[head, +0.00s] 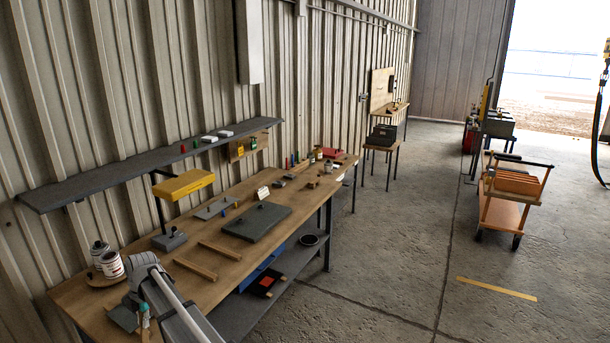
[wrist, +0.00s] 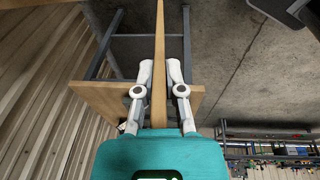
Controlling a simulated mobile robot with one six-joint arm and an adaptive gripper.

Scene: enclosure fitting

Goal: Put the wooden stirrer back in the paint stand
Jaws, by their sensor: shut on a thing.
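The wooden stirrer (wrist: 160,30) is a long, thin, pale strip. In the wrist view my gripper (wrist: 160,68) is shut on it, one finger on each side, and the stirrer runs away from the teal palm past the fingertips. In the head view a teal part of my gripper (head: 145,320) shows at the near left end of the bench, with a bit of the stirrer (head: 145,337) below it. Paint cans (head: 111,266) stand on a round wooden base (head: 92,281) beyond it. I cannot tell for certain which piece is the paint stand.
A wall shelf (head: 100,178) hangs above.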

